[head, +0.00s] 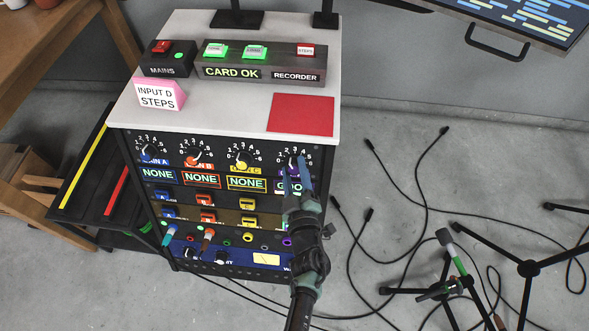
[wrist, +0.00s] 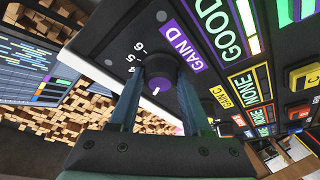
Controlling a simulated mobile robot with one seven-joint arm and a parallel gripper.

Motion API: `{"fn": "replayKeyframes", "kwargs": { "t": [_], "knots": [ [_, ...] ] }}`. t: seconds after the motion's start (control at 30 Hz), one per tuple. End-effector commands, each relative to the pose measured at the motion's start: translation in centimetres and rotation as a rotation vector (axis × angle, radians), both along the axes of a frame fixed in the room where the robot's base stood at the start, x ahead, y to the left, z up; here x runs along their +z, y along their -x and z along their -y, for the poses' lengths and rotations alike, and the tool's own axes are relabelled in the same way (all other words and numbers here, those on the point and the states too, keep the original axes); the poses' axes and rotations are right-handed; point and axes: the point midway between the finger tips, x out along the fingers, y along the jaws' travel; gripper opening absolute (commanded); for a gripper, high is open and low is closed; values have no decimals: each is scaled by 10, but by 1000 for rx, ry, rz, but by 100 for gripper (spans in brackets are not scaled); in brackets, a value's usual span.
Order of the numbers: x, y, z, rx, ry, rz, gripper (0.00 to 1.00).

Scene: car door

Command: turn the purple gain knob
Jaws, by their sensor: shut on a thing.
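The purple gain knob (wrist: 157,68) is a round dark knob with a white pointer mark, beside the purple GAIN D label (wrist: 182,56) in the wrist view. My gripper (wrist: 158,90) is shut on it, one teal finger on each side. In the head view the knob is mostly hidden behind my gripper (head: 301,172), at the right end of the top row of knobs. The scale numbers 4, 5 and 6 show at the knob's left in the wrist view. The display by the label reads GOOD (wrist: 220,30) with green bars.
Blue (head: 148,150), orange (head: 192,160) and yellow (head: 242,160) knobs sit left of my gripper, above displays reading NONE. A red card (head: 301,115) lies on the white rack top (head: 225,110). Black cables (head: 425,200) and stands (head: 528,268) occupy the floor at right.

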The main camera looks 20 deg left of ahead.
Motion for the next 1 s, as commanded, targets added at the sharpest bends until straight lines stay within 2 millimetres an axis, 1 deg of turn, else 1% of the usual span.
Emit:
{"fn": "replayKeyframes", "kwargs": {
  "t": [0.03,0.07,0.2,0.23,0.5,0.63,0.77,1.0],
  "knots": [
    [0,0,0,1,0,0,0],
    [0,0,0,1,0,0,52],
    [0,0,0,1,0,1,77],
    [0,0,0,0,0,0,78],
    [0,1,0,0,-1,0,78],
    [1,9,5,-1,0,-2,78],
    [4,28,16,-2,0,-4,78],
    [8,75,43,-1,1,-4,78]
  ]
}}
